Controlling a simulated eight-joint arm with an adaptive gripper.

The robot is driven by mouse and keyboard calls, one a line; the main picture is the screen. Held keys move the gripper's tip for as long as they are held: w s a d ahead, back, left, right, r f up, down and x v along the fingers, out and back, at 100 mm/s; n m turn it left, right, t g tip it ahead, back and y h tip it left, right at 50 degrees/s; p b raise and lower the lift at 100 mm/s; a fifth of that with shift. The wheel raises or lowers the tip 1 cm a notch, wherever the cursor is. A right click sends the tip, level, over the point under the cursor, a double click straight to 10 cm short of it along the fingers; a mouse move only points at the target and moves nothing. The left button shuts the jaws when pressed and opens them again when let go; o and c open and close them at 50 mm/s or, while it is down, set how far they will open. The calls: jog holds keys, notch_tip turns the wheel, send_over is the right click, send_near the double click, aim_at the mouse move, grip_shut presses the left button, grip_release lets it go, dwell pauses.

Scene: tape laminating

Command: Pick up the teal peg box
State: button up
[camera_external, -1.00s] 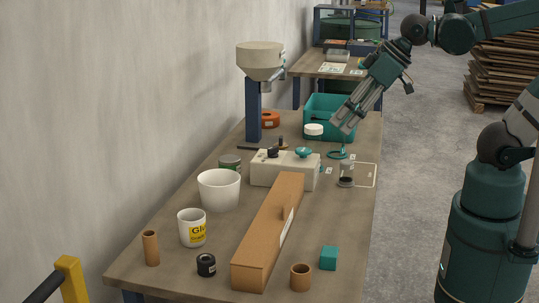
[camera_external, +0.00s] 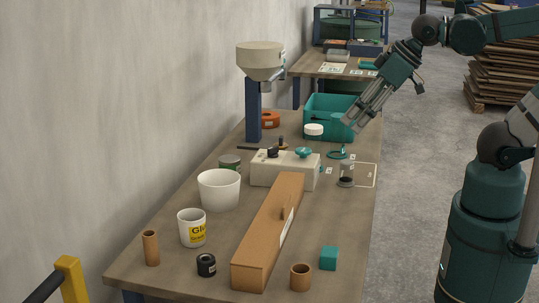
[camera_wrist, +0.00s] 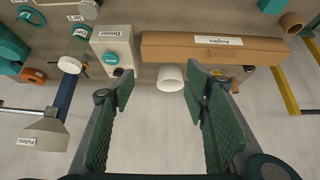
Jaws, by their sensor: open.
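A small teal box (camera_external: 329,258) sits on the near right part of the workbench, beside a short brown tube. It also shows at the top edge of the wrist view (camera_wrist: 272,6), partly cut off. A larger open teal bin (camera_external: 324,104) stands at the back of the bench. No readable name marks either one as the peg box. My gripper (camera_external: 351,119) is in the air over the back right of the bench, in front of the bin in the picture and far from the small box. In the wrist view its jaws (camera_wrist: 160,86) are apart and empty.
A long brown carton (camera_external: 262,240) lies along the bench, left of the small box. A cream doser (camera_external: 272,172), a white tub (camera_external: 219,190), a glue pot (camera_external: 192,228) and a short tube (camera_external: 300,277) stand around it. A tall pellet hopper (camera_external: 260,62) rises at the back left.

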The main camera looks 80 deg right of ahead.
jog(key=shift+c, duration=0.8)
jog(key=n+g+p, duration=0.5)
jog(key=n+g, duration=0.2)
jog(key=n, duration=1)
send_over(328, 251)
jog(key=f, duration=1.6)
jog(key=shift+w+d+f, duration=0.2)
jog(key=shift+d+f, duration=0.1)
jog(key=shift+d, duration=0.05)
jog(key=shift+s+a+f+n, duration=0.2)
jog(key=shift+a+f+n, duration=0.2)
jog(key=shift+n, duration=0.1)
